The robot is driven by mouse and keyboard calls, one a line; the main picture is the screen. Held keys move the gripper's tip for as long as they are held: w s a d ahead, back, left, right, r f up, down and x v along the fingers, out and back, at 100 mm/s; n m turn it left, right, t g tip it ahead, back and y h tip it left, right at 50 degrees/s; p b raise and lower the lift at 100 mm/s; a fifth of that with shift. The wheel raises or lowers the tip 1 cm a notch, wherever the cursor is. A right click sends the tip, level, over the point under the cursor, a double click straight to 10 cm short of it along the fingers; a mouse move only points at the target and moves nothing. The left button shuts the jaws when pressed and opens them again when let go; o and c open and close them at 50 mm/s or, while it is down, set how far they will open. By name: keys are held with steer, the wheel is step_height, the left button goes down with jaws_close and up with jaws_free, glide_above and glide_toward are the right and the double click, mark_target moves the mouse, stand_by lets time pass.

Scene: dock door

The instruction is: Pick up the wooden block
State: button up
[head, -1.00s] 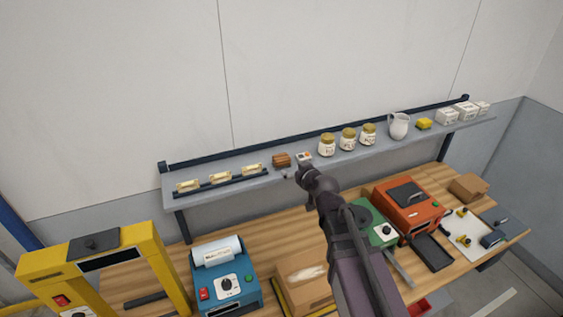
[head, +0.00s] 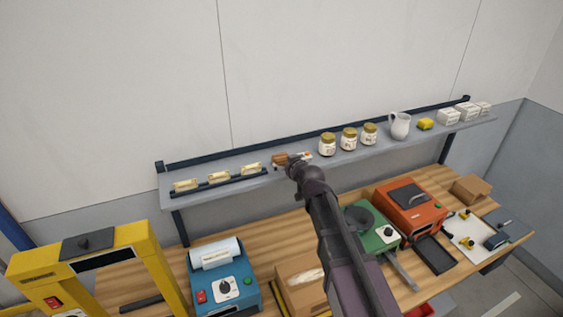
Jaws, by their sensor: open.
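The wooden block (head: 280,158) is small and brown. It sits on the grey wall shelf (head: 225,182), between the row of pale packets on the left and the jars on the right. My arm reaches up from the bottom of the head view to the shelf. My gripper (head: 291,160) is at the block, in front of it and at its right side, and hides part of it. The gripper is open. Its fingertips are small and mostly hidden by my wrist, so I cannot tell whether they touch the block.
Several pale packets (head: 186,185) stand in a dark rack left of the block. Jars (head: 327,145), a white jug (head: 400,126), a yellow item (head: 425,124) and white boxes (head: 448,117) stand to the right. The workbench (head: 270,236) below holds machines and a cardboard box (head: 300,285).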

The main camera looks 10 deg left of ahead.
mark_target(284, 161)
steer(key=shift+b+x, duration=0.95)
steer(key=shift+x, duration=1.7)
steer(key=shift+d, duration=0.1)
steer(key=c, duration=0.9)
